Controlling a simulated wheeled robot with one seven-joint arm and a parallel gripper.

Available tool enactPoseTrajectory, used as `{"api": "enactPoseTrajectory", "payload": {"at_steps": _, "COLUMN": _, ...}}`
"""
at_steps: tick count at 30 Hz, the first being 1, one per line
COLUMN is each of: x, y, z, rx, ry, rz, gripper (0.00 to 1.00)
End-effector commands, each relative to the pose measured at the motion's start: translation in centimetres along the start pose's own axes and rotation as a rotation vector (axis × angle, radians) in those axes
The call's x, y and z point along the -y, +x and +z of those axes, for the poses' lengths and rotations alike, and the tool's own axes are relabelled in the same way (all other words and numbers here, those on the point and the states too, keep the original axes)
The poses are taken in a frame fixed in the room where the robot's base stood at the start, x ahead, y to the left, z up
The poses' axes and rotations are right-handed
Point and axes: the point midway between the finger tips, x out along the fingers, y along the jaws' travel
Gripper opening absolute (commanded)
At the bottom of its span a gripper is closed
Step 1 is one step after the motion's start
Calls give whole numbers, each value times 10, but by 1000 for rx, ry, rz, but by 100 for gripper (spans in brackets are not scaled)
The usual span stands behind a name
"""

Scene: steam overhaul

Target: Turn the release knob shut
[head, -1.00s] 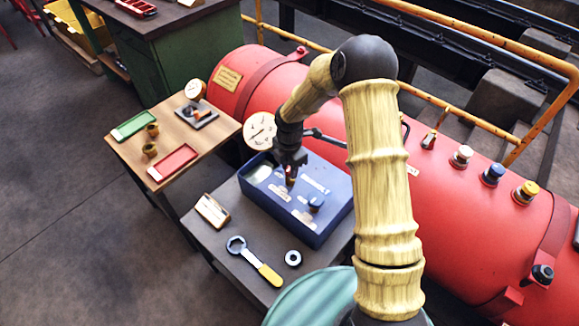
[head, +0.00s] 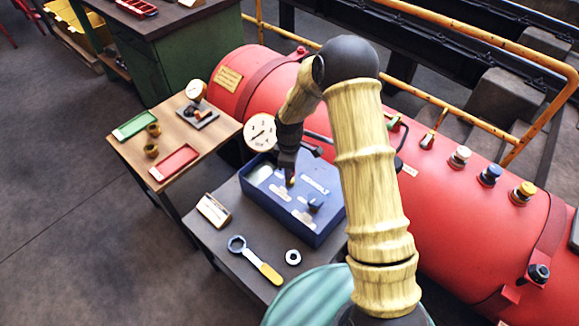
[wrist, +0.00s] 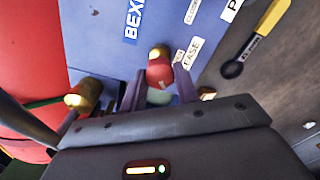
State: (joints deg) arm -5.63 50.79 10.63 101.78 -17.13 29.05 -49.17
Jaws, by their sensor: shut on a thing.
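The blue box (head: 318,232) stands on the grey bench, and its lettered top fills the middle of the wrist view (wrist: 100,35). The release knob (wrist: 159,74) is red with a brass end and sits beside a label of which "EASE" can be read. My gripper (wrist: 158,92) has its two fingers on either side of this knob and is shut on it. In the head view my gripper (head: 289,180) points down at the box top, and a brass spot of the knob shows at its tip. The fingers hide the knob's lower part.
A yellow-handled wrench (head: 256,262) and a metal ring (head: 293,257) lie in front of the box. A round gauge (head: 260,131) stands behind it. The red boiler (head: 450,190) runs close behind. A wooden table (head: 135,147) with trays stands left.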

Motion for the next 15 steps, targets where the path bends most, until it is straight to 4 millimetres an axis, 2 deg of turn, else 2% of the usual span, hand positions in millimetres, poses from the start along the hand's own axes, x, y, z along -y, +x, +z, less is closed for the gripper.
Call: {"api": "enactPoseTrajectory", "payload": {"at_steps": 15, "x": -2, "y": -2, "z": -1, "rx": -4, "ry": 477, "rz": 4, "gripper": 8}}
